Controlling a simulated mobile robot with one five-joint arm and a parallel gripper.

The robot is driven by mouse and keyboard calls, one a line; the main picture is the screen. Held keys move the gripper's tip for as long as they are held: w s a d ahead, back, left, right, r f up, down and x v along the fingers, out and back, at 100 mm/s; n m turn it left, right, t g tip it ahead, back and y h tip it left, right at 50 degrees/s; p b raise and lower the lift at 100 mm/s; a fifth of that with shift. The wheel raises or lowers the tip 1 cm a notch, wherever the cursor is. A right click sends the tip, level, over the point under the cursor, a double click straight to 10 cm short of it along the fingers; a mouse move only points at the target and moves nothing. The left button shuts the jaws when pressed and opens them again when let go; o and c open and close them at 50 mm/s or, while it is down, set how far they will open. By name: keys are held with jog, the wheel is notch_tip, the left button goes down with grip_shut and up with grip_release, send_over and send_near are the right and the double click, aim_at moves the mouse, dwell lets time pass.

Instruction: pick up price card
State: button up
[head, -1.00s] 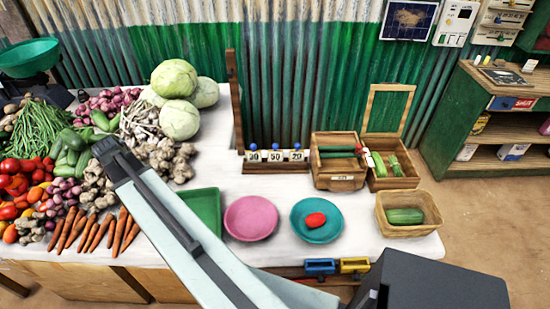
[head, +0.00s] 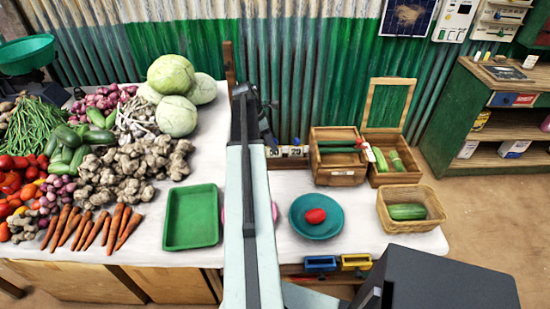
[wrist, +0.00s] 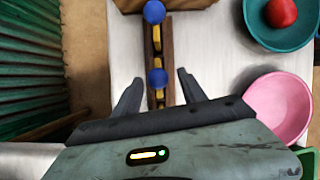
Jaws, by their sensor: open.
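The price cards stand in a small wooden rack (wrist: 168,40) on the white counter. In the wrist view, two blue knobs show on it, a far one (wrist: 154,12) and a near one (wrist: 157,77), with yellowish card edges below them. In the head view, white cards (head: 291,151) with dark digits show right of my arm, which hides the rack's left part. My gripper (wrist: 159,80) is open and empty. Its fingers lie either side of the near knob in the wrist view; I cannot tell its height above it.
A wooden crate (head: 340,177) stands just right of the rack. A teal plate (head: 316,232) with a red item, a partly hidden pink plate (wrist: 280,108) and a green tray (head: 191,217) lie in front. A wooden post (head: 230,66) rises behind left. Vegetables fill the left.

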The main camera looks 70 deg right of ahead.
jog(key=shift+f, duration=0.15)
jog(key=b+x, duration=0.4)
jog(key=x, duration=0.1)
jog(key=shift+s+f+b, duration=0.15)
jog(key=shift+b, duration=0.2)
jog(key=shift+r, duration=0.2)
grip_shut()
